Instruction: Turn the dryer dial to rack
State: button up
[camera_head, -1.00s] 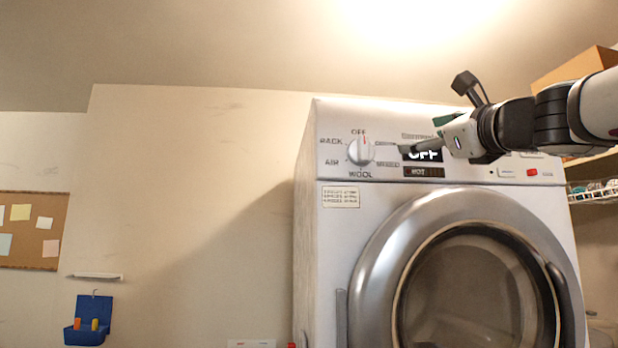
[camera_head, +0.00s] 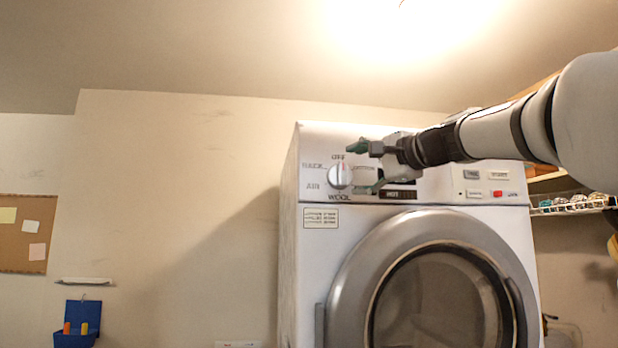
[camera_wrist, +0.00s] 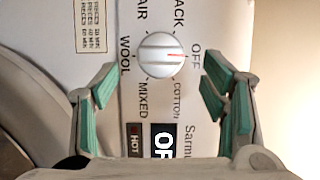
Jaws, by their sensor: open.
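The dryer dial (camera_head: 340,175) is a round white knob with a red mark on the upper left of the dryer front (camera_head: 312,245). In the wrist view the dial (camera_wrist: 158,55) sits ahead of my gripper, and its red mark points to OFF. The RACK label (camera_head: 312,166) is on the dial's upper left in the head view; AIR, WOOL, MIXED and COTTON are also around it. My gripper (camera_head: 364,167) is open, just right of the dial, with one green-padded finger higher and one lower. In the wrist view the fingers (camera_wrist: 157,88) are apart with nothing between their tips.
A display (camera_wrist: 163,141), partly hidden, and a HOT indicator (camera_head: 397,194) are beside the dial. Buttons (camera_head: 497,193) sit further right on the panel. The round door (camera_head: 345,270) is below. A wire shelf (camera_head: 570,208) stands at the right.

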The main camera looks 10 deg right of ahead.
aim_at(345, 174)
jog(key=shift+p+x, duration=0.5)
jog(key=shift+x, duration=2)
jog(key=c, duration=1.1)
